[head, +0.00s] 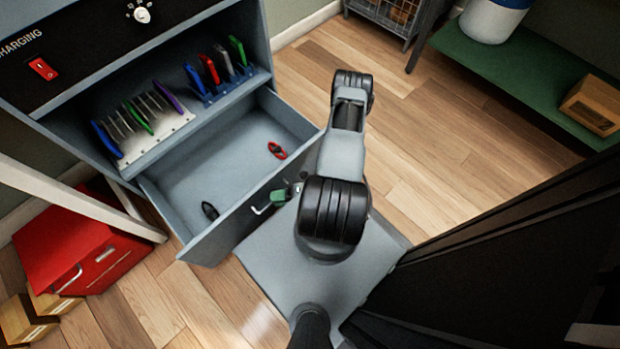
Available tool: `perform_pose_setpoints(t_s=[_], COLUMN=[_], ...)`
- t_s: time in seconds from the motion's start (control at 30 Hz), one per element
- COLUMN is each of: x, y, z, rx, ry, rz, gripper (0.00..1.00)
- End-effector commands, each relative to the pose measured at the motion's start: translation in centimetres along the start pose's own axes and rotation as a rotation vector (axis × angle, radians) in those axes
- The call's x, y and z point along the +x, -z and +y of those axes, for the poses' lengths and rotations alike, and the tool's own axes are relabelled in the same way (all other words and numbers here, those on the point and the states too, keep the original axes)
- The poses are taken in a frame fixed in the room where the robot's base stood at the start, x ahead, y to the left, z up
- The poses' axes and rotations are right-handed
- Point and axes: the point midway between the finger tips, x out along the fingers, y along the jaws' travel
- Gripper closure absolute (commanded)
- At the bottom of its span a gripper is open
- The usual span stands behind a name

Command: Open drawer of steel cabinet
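The blue-grey steel cabinet (262,60) stands at the upper left under a black "CHARGING" panel. Its drawer (222,150) is pulled well out and its inside shows. A small red-and-black item (277,150) lies inside at the right, and a small dark item (210,211) near the front left. A pale bar handle (262,209) shows on the drawer front. My gripper (281,197), with a green part showing, is at the drawer front by the handle. My arm covers much of it, so I cannot tell whether it grips the handle.
Racks of coloured phones (140,122) stand on the cabinet shelf above the drawer. A red box (75,245) and small cardboard boxes (22,320) are at the lower left. A green shelf (540,72) is at the upper right. Wooden floor (420,150) right of my arm is clear.

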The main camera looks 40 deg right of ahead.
Motion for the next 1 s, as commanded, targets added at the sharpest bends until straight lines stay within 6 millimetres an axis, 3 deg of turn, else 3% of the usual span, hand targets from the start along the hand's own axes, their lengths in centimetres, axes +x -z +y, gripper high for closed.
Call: perform_pose_setpoints(t_s=[0.7,1.0], x=[-10.6,-13.0], y=[0.0,0.0], z=[0.1,0.0], rx=[-0.003,-0.003], ry=[0.002,0.001], rz=[-0.008,-0.003], gripper=[0.79,0.79])
